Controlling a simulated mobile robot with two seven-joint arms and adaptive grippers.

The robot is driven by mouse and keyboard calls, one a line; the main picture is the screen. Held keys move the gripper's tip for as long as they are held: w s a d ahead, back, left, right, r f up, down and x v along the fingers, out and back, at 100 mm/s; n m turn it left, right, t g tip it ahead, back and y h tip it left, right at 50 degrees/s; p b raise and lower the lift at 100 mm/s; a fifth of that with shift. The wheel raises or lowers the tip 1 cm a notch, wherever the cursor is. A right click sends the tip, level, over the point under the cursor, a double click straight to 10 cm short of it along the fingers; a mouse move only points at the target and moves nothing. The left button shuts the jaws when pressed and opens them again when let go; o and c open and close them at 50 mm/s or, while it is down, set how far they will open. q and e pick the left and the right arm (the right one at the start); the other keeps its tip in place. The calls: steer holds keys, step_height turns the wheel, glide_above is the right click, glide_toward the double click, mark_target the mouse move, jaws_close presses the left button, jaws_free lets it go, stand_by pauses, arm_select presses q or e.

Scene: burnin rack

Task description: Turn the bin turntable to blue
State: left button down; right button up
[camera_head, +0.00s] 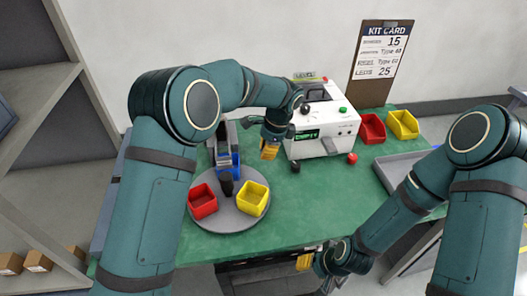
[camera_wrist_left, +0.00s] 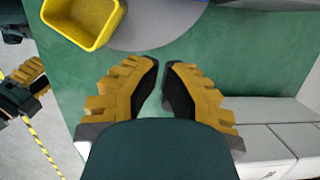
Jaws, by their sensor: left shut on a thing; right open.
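The bin turntable (camera_head: 228,222) is a round grey disc on the green table. It bears a red bin (camera_head: 203,202) at front left, a yellow bin (camera_head: 252,198) at front right and a blue bin (camera_head: 234,160) at the back, partly hidden. A dark post (camera_head: 226,184) stands near its middle. My left gripper (camera_head: 268,153) is right of the disc, apart from the bins. In the left wrist view, its fingers (camera_wrist_left: 162,85) are nearly together with nothing visible between them; the yellow bin (camera_wrist_left: 85,18) is beyond them. My right gripper (camera_head: 303,264) is open, low at the table's front edge.
A white machine (camera_head: 322,125) with a green display stands right of my left gripper, a red ball-like knob (camera_head: 352,158) beside it. Another red bin (camera_head: 372,128), another yellow bin (camera_head: 403,124) and a grey tray (camera_head: 395,172) are further right. The green table's front middle is clear.

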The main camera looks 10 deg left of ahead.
arm_select(q)
steer(key=x, duration=0.7)
steer(key=shift+b, duration=0.4)
steer(key=a, duration=0.3)
steer(key=shift+s+a+f, duration=0.1)
steer(key=shift+s+f, duration=0.1)
steer(key=shift+s, duration=0.05)
steer(key=shift+s+a, duration=0.1)
steer(key=shift+a, duration=0.35)
steer(key=shift+a+n, duration=0.5)
steer(key=shift+a, duration=0.35)
